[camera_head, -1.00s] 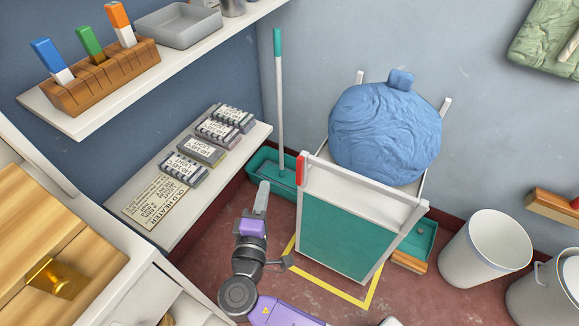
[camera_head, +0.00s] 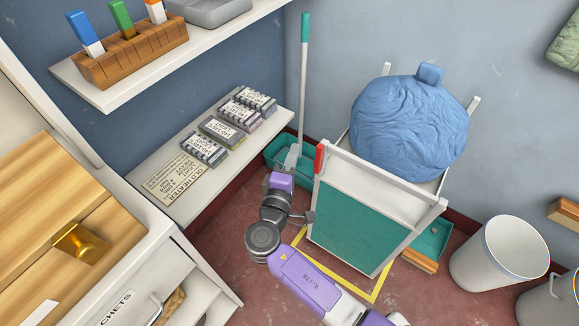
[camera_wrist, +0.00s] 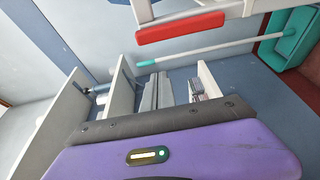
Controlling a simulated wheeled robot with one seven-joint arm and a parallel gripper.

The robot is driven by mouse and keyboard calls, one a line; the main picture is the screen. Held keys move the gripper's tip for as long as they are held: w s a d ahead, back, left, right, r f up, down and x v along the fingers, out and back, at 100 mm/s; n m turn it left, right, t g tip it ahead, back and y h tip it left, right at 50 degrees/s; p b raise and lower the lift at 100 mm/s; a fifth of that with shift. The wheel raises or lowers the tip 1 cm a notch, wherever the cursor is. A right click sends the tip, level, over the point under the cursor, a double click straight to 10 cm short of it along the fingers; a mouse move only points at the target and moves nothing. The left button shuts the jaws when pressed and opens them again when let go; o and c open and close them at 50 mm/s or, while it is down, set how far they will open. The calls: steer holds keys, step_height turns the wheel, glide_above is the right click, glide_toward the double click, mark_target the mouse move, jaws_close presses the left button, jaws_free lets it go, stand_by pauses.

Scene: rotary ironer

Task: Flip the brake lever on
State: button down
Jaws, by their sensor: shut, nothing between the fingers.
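The brake lever appears to be the red bar (camera_head: 320,157) at the upper left corner of the white-framed cart (camera_head: 378,170) with a green front panel. It also shows as a red bar (camera_wrist: 180,27) near the top of the wrist view. My gripper (camera_head: 293,155) is shut and empty, just left of the red bar, with a small gap seen between them in the head view. Depth between them is hard to judge. The purple body of my gripper fills the bottom of the wrist view.
A large blue bundle (camera_head: 408,125) sits on the cart. A green-handled pole (camera_head: 304,75) stands in a green tray behind my gripper. A low shelf (camera_head: 160,205) with labelled boxes lies left. A white bin (camera_head: 500,255) stands right. Yellow tape (camera_head: 375,290) marks the floor around the cart.

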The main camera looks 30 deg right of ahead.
mark_target(326, 150)
steer(key=shift+s+d+p, duration=0.25)
steer(key=shift+s+d, duration=0.3)
steer(key=shift+d, duration=0.3)
steer(key=shift+s+d+p, duration=0.2)
steer(key=shift+s+d, duration=0.35)
steer(key=shift+d, duration=0.3)
steer(key=shift+s+f+b, duration=0.1)
steer(key=shift+b, duration=0.4)
steer(key=s+m+b, duration=0.1)
steer(key=b, duration=0.3)
steer(key=s+d+m+h+b, duration=0.1)
steer(key=m+b, duration=0.1)
steer(key=b, duration=0.2)
steer(key=s+f+m+b, duration=0.1)
steer(key=m+b, duration=0.1)
steer(key=b, duration=0.1)
steer(key=shift+s+d+t+h+b, duration=0.25)
steer(key=shift+s+t+h+b, duration=0.05)
steer(key=shift+h+b, duration=0.1)
steer(key=s+m+b, duration=0.1)
steer(key=m+b, duration=0.1)
steer(key=b, duration=0.2)
steer(key=s+d+f+m+h+b, duration=0.1)
steer(key=m+b, duration=0.1)
steer(key=b, duration=0.3)
steer(key=s+f+m+h+b, duration=0.1)
steer(key=m+b, duration=0.2)
steer(key=b, duration=0.1)
steer(key=shift+s+d+g, duration=0.3)
steer(key=shift+s+g, duration=0.1)
